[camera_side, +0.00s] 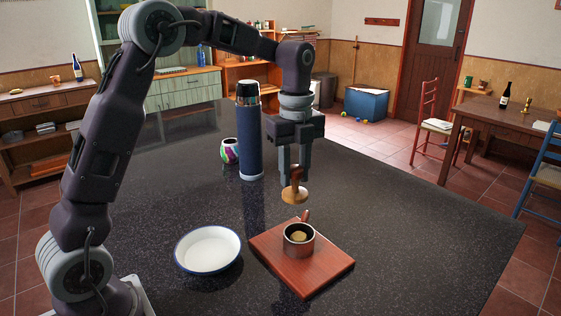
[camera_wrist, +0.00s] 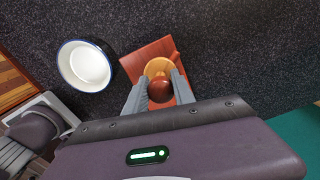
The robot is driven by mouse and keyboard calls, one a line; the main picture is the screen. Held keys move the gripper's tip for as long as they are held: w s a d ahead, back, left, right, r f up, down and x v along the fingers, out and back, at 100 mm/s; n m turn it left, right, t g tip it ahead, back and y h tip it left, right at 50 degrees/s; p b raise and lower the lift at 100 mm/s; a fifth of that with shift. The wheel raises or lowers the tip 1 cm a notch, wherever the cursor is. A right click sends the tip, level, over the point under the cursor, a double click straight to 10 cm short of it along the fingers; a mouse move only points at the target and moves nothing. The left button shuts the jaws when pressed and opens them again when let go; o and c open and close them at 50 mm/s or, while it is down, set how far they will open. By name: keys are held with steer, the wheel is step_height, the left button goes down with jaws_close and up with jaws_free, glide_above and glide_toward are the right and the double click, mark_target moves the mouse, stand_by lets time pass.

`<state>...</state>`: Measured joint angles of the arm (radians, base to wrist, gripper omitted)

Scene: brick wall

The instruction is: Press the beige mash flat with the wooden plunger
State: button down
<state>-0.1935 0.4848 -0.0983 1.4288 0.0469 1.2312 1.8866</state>
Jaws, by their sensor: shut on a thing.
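My gripper (camera_side: 294,168) is shut on the wooden plunger (camera_side: 295,194), which has a darker handle and a pale wide round base. The plunger hangs upright in the air above the metal cup (camera_side: 299,245), clear of its rim. The beige mash (camera_side: 298,236) lies inside the cup, and only part of it shows. The cup stands on a reddish wooden board (camera_side: 277,265). In the wrist view the plunger (camera_wrist: 158,68) sits between the fingertips and hides the cup and mash below it.
A white bowl with a dark rim (camera_side: 208,249) stands left of the board. A tall blue flask (camera_side: 250,138) and a colourful cup (camera_side: 230,151) stand behind, close to my gripper's left. The dark counter (camera_side: 420,230) is clear on the right.

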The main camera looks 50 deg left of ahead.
steer(key=shift+s+d+f, duration=0.45)
steer(key=shift+d+f, duration=0.3)
steer(key=shift+f, duration=0.05)
steer(key=shift+s+d+f, duration=0.4)
steer(key=shift+d+f, duration=0.4)
steer(key=shift+f, duration=0.05)
steer(key=shift+s+d+f, duration=0.45)
steer(key=shift+d+f, duration=0.3)
steer(key=shift+f, duration=0.05)
steer(key=shift+f, duration=1.45)
stand_by(4.1)
